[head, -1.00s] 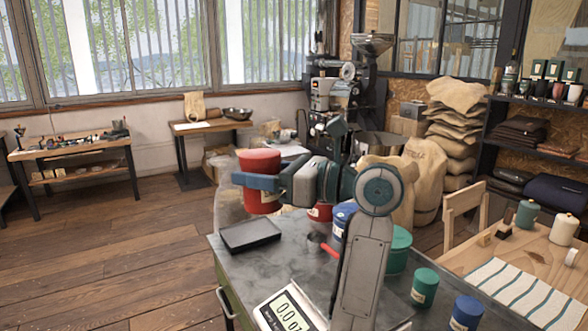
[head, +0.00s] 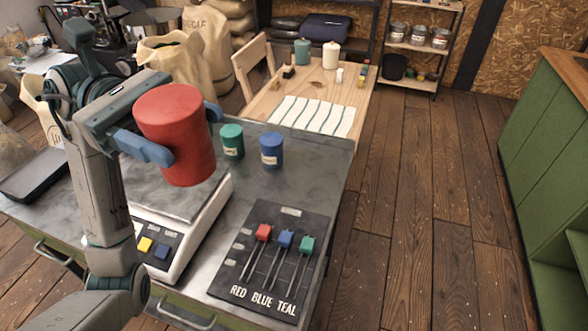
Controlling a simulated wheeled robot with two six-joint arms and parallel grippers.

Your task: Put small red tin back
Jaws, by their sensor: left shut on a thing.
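A red tin (head: 176,135), upright or nearly so, is held in my left gripper (head: 180,131), whose blue fingers grip it from both sides. It hangs in front of and above the scale platform (head: 196,204) and hides part of it. A small teal tin (head: 232,142) and a small blue tin (head: 271,150) stand side by side on the grey bench top (head: 325,165), right of the held tin. My left arm and the held tin cover the bench behind them. My right gripper is not in view.
A dark board (head: 230,262) marked RED BLUE TEAL, with red, blue and teal knobs, lies on the bench front. A black tray (head: 30,182) lies at left. A wooden table (head: 340,92) with a striped cloth (head: 312,115) stands behind. Bench top right of the blue tin is clear.

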